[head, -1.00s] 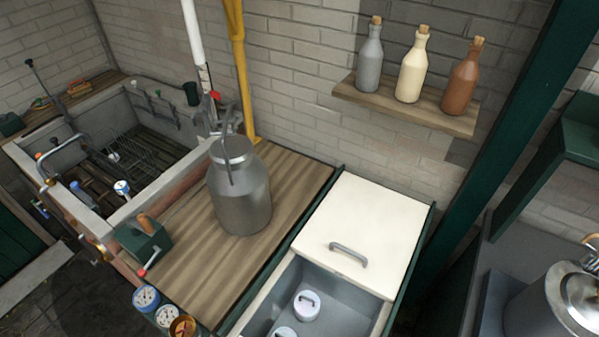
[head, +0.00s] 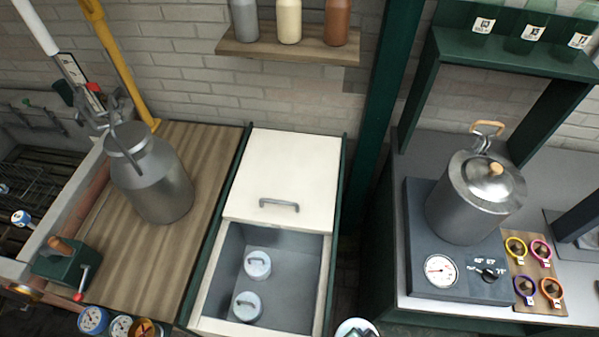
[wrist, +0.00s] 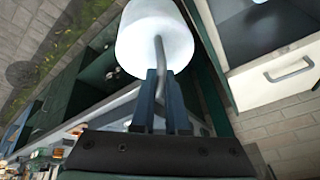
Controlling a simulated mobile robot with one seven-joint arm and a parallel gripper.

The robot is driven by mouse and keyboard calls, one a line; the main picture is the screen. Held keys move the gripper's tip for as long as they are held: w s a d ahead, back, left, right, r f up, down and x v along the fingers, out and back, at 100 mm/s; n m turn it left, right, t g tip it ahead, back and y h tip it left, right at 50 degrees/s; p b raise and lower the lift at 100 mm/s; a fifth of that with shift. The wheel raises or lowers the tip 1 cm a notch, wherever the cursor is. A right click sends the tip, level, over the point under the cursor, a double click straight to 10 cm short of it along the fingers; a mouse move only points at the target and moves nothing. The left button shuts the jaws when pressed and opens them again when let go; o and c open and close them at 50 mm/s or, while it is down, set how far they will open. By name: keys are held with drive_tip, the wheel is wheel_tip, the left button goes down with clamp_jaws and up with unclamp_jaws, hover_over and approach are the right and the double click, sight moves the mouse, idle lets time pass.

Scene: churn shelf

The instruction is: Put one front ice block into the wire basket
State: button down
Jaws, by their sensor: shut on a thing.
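My gripper (wrist: 160,80) is shut on the grey handle of a white, round ice block (wrist: 154,42) in the wrist view. A white round top, likely the same block, shows at the bottom edge of the head view (head: 352,327). Two more ice blocks with handles stand in the open grey chest, a rear one (head: 257,264) and a front one (head: 247,306). The wire basket (head: 38,172) is inside the sink at the far left, partly cut off by the frame edge.
The white chest lid (head: 285,175) covers the back of the chest. A metal churn (head: 152,185) stands on the wooden counter (head: 200,190) between sink and chest. A green crank box (head: 62,260) sits at the counter's front. A lidded pot (head: 475,200) stands at right.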

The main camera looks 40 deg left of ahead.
drive_tip(key=shift+w+d+f+n+y, duration=0.4)
drive_tip(key=shift+d+f+n, duration=0.1)
drive_tip(key=shift+n, duration=0.3)
